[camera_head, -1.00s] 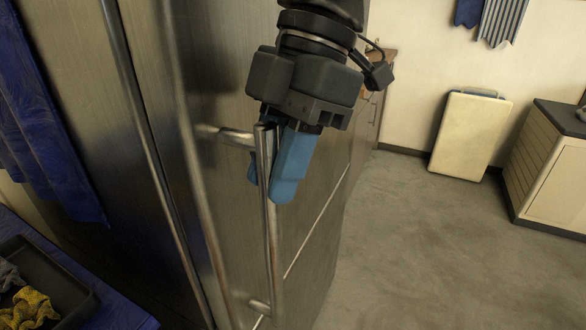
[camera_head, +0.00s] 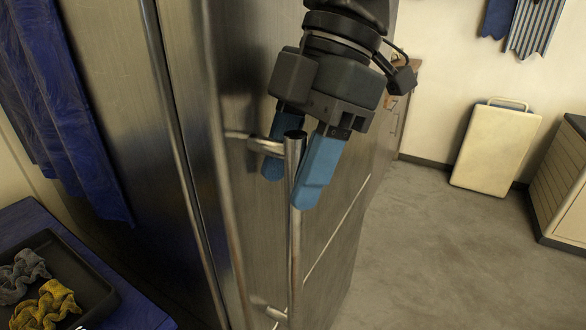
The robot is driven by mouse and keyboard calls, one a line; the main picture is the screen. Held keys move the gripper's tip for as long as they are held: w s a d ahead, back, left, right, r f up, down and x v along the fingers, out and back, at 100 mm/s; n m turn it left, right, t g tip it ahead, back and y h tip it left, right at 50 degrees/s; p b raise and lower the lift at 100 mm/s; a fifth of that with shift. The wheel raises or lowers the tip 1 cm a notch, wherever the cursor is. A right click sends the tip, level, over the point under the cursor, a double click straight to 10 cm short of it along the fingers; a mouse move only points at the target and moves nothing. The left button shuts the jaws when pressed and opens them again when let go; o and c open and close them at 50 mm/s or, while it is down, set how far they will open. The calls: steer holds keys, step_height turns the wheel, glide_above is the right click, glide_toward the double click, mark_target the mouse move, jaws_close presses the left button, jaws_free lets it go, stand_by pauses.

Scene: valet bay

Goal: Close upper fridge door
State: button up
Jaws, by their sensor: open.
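The steel upper fridge door (camera_head: 335,215) fills the middle of the view. A dark gap runs between its edge and the steel fridge body (camera_head: 120,90) to the left, and I cannot tell exactly how far it stands open. A vertical bar handle (camera_head: 294,245) is mounted on the door. My gripper (camera_head: 291,188) points down at the top of the handle. Its two blue fingers are apart, one on each side of the bar. I cannot tell whether either finger touches it.
A black tray (camera_head: 95,280) with grey and yellow cloths sits on a blue-covered table at lower left. A blue curtain (camera_head: 60,110) hangs above. A cream panel (camera_head: 495,148) leans on the back wall near a cabinet (camera_head: 565,190). The floor at right is clear.

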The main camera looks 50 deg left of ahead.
steer(key=v, duration=0.7)
stand_by(0.3)
steer(key=shift+r, duration=0.2)
